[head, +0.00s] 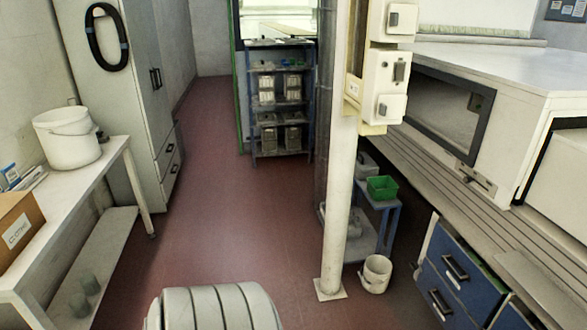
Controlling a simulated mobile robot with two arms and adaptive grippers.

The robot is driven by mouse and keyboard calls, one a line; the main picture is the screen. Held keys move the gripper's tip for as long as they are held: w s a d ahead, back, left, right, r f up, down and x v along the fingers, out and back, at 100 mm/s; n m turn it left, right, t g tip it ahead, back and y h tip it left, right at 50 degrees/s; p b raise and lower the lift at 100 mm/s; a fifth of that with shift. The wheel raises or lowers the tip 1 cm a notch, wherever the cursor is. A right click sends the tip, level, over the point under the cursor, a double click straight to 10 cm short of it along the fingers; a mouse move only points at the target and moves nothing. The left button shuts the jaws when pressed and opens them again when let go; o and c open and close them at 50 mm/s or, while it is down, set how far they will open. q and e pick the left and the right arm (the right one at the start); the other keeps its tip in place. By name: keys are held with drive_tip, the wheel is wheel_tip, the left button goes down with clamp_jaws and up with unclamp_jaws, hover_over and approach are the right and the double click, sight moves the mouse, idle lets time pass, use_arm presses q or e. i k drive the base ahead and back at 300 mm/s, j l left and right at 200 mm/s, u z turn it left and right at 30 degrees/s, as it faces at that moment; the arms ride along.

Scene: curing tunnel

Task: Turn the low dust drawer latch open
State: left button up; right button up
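Blue drawers (462,285) with dark handles sit low at the right, under the slatted bed of the white tunnel machine (505,75). I cannot tell whether one of them is the dust drawer. A small metal fitting with a dark knob (478,179) shows on the machine's side, below its dark-framed window. I cannot tell whether it is a latch, and no dust drawer latch can be made out clearly. Neither of my grippers is in the head view.
A white post (341,200) with switch boxes (383,85) stands in the middle. A white bucket (376,274) and a blue cart with a green bin (382,188) are beside it. A bench (108,152) and cabinet (115,85) line the left. The red floor (220,180) between is clear.

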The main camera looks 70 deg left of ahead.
sight(416, 266)
drive_tip(key=j+u, duration=0.35)
drive_tip(key=j, duration=0.25)
drive_tip(key=j+u, duration=0.35)
drive_tip(key=j, duration=0.2)
drive_tip(key=i+j+u, duration=0.3)
drive_tip(key=j, duration=0.25)
drive_tip(key=k+j, duration=0.05)
drive_tip(key=k, duration=0.05)
